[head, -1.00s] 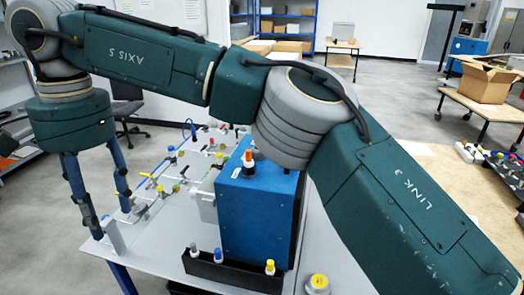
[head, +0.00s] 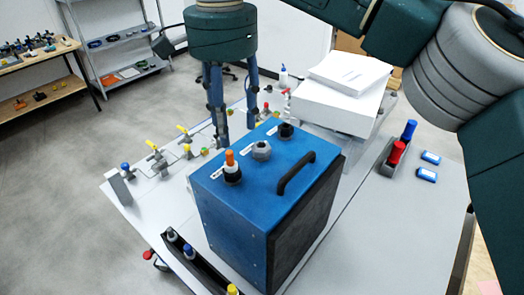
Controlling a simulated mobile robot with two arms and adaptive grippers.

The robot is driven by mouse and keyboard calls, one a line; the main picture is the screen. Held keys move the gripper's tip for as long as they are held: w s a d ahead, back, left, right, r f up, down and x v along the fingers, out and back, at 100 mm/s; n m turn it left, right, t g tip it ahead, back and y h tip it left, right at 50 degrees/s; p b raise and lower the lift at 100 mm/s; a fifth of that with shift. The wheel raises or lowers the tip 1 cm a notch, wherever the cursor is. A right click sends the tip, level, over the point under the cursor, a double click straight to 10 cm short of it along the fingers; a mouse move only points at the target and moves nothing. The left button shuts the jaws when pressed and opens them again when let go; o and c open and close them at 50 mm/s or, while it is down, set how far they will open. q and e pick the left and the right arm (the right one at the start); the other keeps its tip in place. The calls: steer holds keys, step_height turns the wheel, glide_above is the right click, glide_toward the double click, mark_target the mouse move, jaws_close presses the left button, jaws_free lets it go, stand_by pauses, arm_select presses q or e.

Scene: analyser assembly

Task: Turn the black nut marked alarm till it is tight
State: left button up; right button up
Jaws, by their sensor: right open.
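The blue analyser box (head: 240,222) stands on the grey table with three fittings on top. A black nut (head: 286,131) sits at the far end, a grey hex fitting (head: 261,150) in the middle, and an orange-topped connector (head: 231,166) with a black base at the near end. Small white labels lie beside the fittings; their writing is too small to read. My right gripper (head: 237,132) is open and empty, fingers pointing down, left of the black nut and apart from it. My left gripper is out of view.
A black handle (head: 296,173) rises from the box top beside the fittings. A white case with papers (head: 340,103) stands behind. Pipework with yellow valves (head: 153,146) runs at left. A black rack (head: 205,264) stands in front. The table's right part is fairly clear.

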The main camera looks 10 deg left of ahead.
mark_target(230, 151)
steer(key=f, duration=0.3)
steer(key=a+f+p, duration=0.1)
steer(key=f, duration=0.1)
steer(key=shift+s, duration=0.35)
steer(key=f, duration=0.3)
steer(key=shift+w+d+p, duration=0.15)
steer(key=shift+d+p, duration=0.05)
steer(key=shift+p, duration=0.15)
steer(key=shift+f+p, duration=0.3)
steer(key=shift+f, duration=1)
steer(key=shift+c, duration=1)
steer(key=c, duration=0.9)
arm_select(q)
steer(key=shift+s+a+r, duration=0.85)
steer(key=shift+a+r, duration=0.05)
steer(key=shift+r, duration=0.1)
arm_select(e)
steer(key=shift+c, duration=0.4)
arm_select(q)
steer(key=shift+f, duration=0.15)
